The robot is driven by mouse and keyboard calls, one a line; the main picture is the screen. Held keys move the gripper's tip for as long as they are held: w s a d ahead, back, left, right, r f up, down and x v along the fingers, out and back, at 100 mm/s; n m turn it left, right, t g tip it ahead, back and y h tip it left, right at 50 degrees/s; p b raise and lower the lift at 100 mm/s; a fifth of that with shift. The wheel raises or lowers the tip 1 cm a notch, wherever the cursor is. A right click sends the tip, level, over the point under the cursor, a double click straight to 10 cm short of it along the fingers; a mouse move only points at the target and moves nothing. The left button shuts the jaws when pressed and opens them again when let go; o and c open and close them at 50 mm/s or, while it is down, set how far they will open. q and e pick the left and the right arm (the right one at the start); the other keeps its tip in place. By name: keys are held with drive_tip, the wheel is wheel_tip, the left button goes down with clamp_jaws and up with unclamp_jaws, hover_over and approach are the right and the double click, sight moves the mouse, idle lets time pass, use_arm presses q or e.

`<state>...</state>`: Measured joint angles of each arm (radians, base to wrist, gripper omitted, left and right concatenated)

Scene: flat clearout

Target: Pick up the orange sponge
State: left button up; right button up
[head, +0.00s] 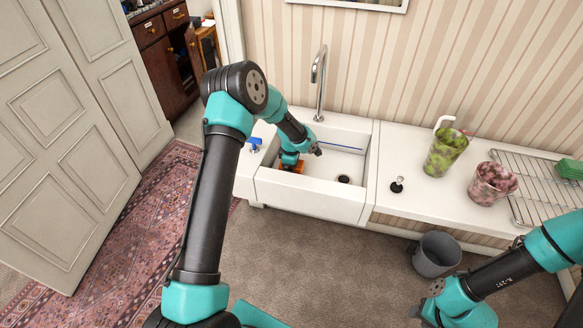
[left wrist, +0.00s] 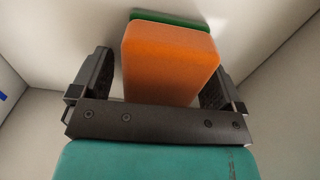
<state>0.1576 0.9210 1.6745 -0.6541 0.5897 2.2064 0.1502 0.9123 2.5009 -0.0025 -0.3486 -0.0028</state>
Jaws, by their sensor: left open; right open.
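The orange sponge (head: 299,168) is inside the white sink (head: 318,203), near its left end, and mostly hidden by my left wrist in the head view. In the left wrist view the sponge (left wrist: 170,62) has an orange body and a green layer at its far side. My left gripper (left wrist: 158,85) is open, with a finger on each side of the sponge. A gap shows at the left finger; the right finger is close, and contact there cannot be told. My right gripper (head: 417,312) is open and low at the bottom right, far from the sponge.
A tall tap (head: 319,85) stands behind the sink. The counter at right holds a green mottled cup (head: 443,155), a pink mottled cup (head: 491,184) and a wire rack (head: 525,180) with a green block (head: 570,169). A grey bin (head: 437,255) stands on the floor.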

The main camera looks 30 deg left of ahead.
use_arm(q)
drive_tip(key=shift+c, duration=0.3)
drive_tip(key=c, duration=0.9)
drive_tip(key=shift+c, duration=0.2)
wheel_tip(320, 180, up, 10)
drive_tip(key=shift+r, duration=0.1)
idle(0.5)
